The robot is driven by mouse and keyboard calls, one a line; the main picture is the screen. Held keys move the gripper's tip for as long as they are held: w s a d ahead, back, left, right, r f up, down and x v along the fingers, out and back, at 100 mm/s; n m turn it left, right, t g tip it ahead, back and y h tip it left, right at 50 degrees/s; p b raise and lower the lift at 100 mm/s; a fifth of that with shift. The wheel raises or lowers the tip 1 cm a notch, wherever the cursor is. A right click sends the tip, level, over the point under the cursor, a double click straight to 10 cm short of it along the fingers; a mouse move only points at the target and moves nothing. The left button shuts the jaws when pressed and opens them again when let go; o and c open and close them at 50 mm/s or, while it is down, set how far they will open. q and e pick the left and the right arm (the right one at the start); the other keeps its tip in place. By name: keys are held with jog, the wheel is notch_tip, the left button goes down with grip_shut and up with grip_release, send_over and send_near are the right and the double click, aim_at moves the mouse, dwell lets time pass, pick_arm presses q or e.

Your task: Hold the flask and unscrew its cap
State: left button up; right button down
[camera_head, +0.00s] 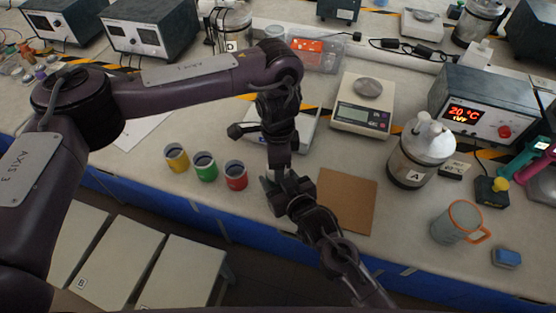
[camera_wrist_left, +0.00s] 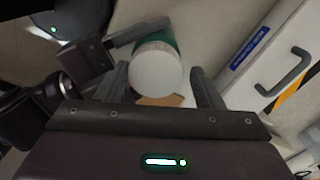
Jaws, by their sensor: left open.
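The flask (camera_wrist_left: 170,46) shows in the left wrist view as a green body under a round, pale grey cap (camera_wrist_left: 156,73). In the head view my arms hide most or all of it. My left gripper (camera_wrist_left: 162,92) is open, with one finger to either side of the cap and a gap at each side. In the head view my left gripper (camera_head: 280,178) points down near the table's front edge. My right gripper (camera_head: 297,197) reaches in from the lower right. In the wrist view one right finger lies along the flask's side; its other finger is not clear.
A brown board (camera_head: 347,201) lies right of the grippers. Yellow (camera_head: 177,158), green (camera_head: 205,167) and red (camera_head: 236,176) cups stand left.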

pick_arm(q)
jog(key=shift+s+d, duration=0.2)
jog(key=shift+s, duration=0.1)
pick_arm(e)
jog(key=shift+w+d, duration=0.2)
